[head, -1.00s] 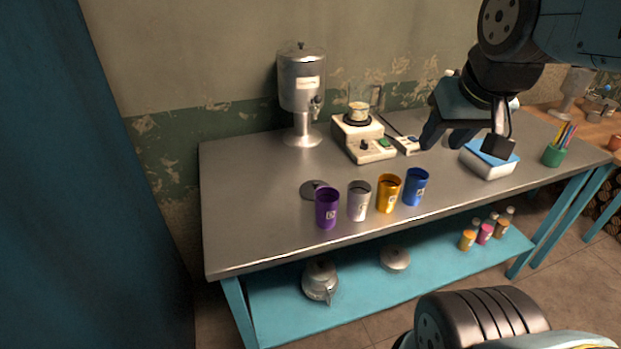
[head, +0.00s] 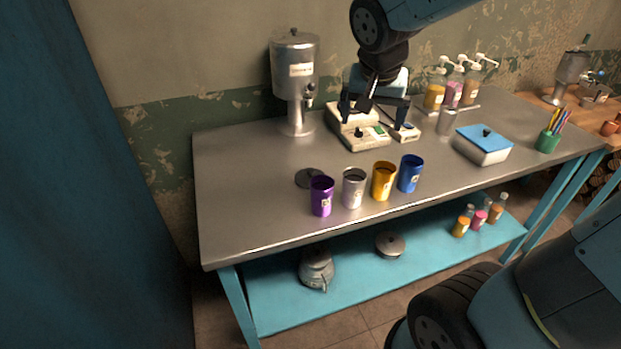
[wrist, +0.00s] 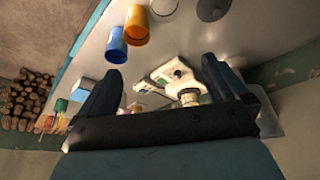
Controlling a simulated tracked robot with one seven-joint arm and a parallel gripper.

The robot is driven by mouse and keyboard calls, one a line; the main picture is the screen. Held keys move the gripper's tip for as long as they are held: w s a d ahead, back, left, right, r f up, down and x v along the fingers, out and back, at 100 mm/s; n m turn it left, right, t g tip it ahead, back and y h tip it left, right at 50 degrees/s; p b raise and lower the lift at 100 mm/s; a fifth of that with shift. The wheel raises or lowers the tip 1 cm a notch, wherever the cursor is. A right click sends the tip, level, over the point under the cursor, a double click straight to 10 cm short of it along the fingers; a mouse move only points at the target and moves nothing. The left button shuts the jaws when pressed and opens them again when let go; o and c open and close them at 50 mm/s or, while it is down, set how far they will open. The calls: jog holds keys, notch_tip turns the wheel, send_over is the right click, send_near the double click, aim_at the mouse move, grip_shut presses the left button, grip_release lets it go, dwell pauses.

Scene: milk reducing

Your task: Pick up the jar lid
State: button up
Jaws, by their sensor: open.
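A flat dark grey round lid (head: 308,178) lies on the metal table, left of and just behind the purple cup; part of it also shows at the top of the wrist view (wrist: 212,9). A round lid-like metal piece (head: 390,244) lies on the blue lower shelf. I cannot tell for certain which of them is the jar lid. My gripper (head: 374,108) is open and empty, fingers pointing down, over the white hot-plate device, behind and right of the dark lid. Its spread fingers frame that device in the wrist view (wrist: 161,85).
Purple (head: 321,196), silver (head: 354,188), yellow (head: 384,181) and blue (head: 410,173) cups stand along the front. A metal dispenser (head: 296,85) stands behind. The hot-plate device (head: 360,135) is under my gripper. A blue-lidded box (head: 483,145) and pump bottles (head: 452,88) are right. The table's left part is clear.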

jog(key=w+a+f+m, duration=0.1)
jog(key=w+a+f, duration=0.4)
jog(key=a, duration=0.2)
jog(key=m+h, duration=0.1)
send_near(310, 170)
jog(key=x, duration=0.5)
jog(key=shift+s+a+f, duration=0.1)
jog(key=shift+s+f, duration=0.1)
jog(key=shift+s, duration=0.2)
jog(key=shift+w+x, duration=0.2)
jog(key=shift+x, duration=1.1)
jog(key=shift+w+x, duration=0.25)
jog(key=shift+x, duration=1.1)
jog(key=shift+r, duration=0.25)
jog(key=c, duration=0.6)
